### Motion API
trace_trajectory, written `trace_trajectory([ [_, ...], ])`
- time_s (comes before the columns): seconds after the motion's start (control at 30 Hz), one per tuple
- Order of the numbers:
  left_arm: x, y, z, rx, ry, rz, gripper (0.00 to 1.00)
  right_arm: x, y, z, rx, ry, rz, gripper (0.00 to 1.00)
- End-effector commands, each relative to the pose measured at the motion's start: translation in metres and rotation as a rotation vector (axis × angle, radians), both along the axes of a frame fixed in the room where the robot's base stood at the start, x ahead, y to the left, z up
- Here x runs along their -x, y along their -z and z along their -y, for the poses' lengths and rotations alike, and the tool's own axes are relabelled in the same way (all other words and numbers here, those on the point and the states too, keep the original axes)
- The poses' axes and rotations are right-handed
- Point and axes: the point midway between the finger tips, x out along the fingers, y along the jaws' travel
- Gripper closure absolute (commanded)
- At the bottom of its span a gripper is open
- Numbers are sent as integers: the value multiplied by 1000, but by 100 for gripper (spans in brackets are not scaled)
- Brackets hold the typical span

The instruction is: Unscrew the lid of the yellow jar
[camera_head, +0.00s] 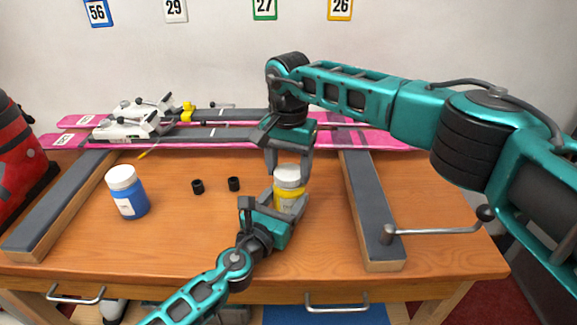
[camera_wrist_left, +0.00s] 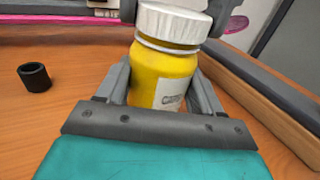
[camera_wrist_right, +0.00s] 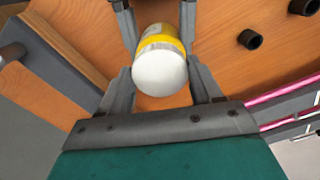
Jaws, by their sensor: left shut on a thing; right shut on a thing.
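The yellow jar (camera_head: 291,203) stands upright on the bench with a white lid (camera_head: 287,172) on top. My left gripper (camera_head: 273,204) is shut on the jar's body from the side; the left wrist view shows the yellow body (camera_wrist_left: 160,80) between its fingers, with part of a label. My right gripper (camera_head: 288,163) points down from above and is shut on the lid. The right wrist view shows the lid's round top (camera_wrist_right: 160,71) between its fingers. A thin pale band shows between lid and yellow body in the left wrist view.
A blue jar with a white lid (camera_head: 127,193) stands at left. Two small black cylinders (camera_head: 197,186) (camera_head: 234,183) sit mid-bench. Pink skis (camera_head: 200,141) lie along the back. Dark-topped wooden rails (camera_head: 372,212) (camera_head: 62,205) flank the work area. A crank handle (camera_head: 437,231) is at right.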

Motion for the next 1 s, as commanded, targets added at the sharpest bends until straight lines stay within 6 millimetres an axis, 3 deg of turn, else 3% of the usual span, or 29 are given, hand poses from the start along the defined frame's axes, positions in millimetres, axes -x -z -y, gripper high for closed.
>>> trace_trajectory([
  [1.0,1,4,0,-2,0,-7,100,-1,-31,-1,-3,0,4,72],
])
